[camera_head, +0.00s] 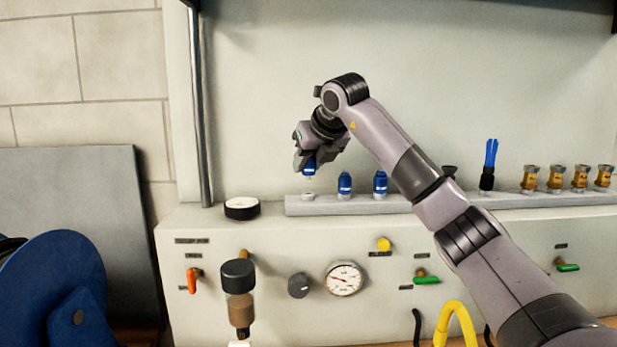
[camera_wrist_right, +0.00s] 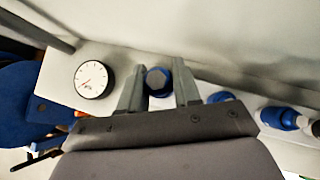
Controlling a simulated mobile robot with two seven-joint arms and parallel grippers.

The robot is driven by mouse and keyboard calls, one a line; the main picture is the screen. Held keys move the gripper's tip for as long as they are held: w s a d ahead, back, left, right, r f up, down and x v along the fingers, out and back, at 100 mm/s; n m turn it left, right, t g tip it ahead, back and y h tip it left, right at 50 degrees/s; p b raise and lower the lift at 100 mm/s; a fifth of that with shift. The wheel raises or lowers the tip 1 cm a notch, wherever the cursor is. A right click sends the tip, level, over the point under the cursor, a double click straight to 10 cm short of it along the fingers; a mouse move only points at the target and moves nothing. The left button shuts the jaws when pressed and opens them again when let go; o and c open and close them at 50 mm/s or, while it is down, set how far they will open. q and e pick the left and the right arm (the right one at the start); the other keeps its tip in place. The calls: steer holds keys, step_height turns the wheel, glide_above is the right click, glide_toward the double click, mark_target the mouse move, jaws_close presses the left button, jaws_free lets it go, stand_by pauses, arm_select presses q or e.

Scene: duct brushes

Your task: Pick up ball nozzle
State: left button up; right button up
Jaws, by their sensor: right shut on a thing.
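My right gripper (camera_head: 308,166) reaches the left end of the grey shelf and points down. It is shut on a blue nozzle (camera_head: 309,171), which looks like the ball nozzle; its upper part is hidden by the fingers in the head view. Just below the nozzle is a pale round piece (camera_head: 308,196) on the shelf. I cannot tell whether the two touch. My left gripper is not in view.
Two more blue nozzles (camera_head: 344,185) (camera_head: 380,184) stand upright to the right on the shelf (camera_head: 410,205). Further right are a blue-bristled brush (camera_head: 489,165) and several brass fittings (camera_head: 555,178). A round gauge (camera_head: 242,207) lies to the left. A wall stands behind.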

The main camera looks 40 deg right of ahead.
step_height(320, 180, up, 16)
stand_by(0.5)
